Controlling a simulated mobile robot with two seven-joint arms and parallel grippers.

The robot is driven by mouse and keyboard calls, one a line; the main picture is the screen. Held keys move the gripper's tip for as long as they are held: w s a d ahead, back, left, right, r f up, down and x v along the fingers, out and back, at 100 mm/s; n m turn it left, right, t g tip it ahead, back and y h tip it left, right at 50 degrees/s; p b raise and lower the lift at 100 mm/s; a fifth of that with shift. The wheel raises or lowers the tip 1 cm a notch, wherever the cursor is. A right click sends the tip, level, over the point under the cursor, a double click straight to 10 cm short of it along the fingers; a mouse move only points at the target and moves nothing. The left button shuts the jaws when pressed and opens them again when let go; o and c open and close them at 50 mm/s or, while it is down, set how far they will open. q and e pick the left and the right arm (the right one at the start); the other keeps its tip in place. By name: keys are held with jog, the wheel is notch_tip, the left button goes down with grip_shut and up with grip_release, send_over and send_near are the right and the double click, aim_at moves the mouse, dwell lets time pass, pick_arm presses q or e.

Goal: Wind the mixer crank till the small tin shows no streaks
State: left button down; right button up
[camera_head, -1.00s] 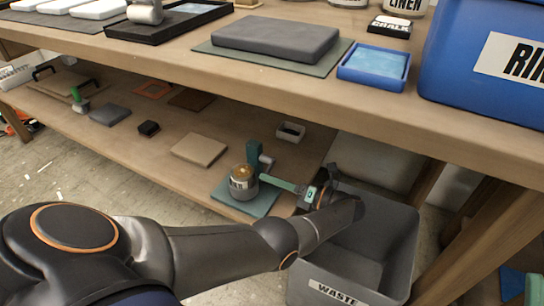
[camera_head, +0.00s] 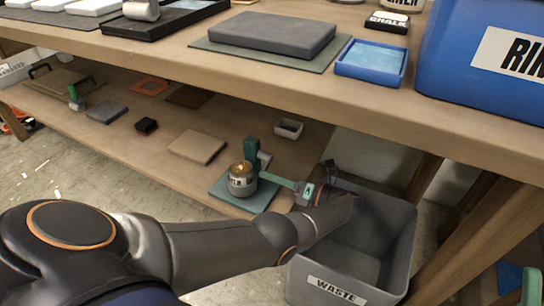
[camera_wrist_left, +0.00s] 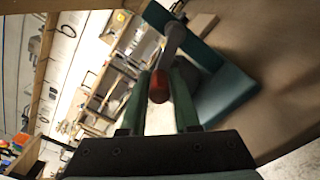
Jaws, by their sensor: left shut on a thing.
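The small tin (camera_head: 242,183) is a metal can with a pale label and amber stuff on top. It stands on the mixer's teal base (camera_head: 262,201) on the lower shelf; streaks are too small to make out. The mixer's green post (camera_head: 252,154) rises behind it. My left gripper (camera_head: 268,177) reaches in from the right of the tin. In the left wrist view its green fingers (camera_wrist_left: 163,88) are shut on the red crank knob (camera_wrist_left: 158,90), at the end of a grey crank rod (camera_wrist_left: 174,42).
A grey waste bin (camera_head: 338,291) stands below my left wrist. The upper bench edge (camera_head: 300,98) overhangs the shelf. A blue bin (camera_head: 470,85) stands on the bench above.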

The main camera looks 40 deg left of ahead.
pick_arm(q)
jog(key=shift+w+r, duration=0.1)
jog(key=shift+w, duration=0.05)
jog(key=shift+f+n, duration=0.2)
jog(key=shift+n, duration=0.5)
jog(key=c, duration=0.9)
grip_release()
jog(key=shift+r, duration=0.1)
jog(key=shift+o, duration=1.1)
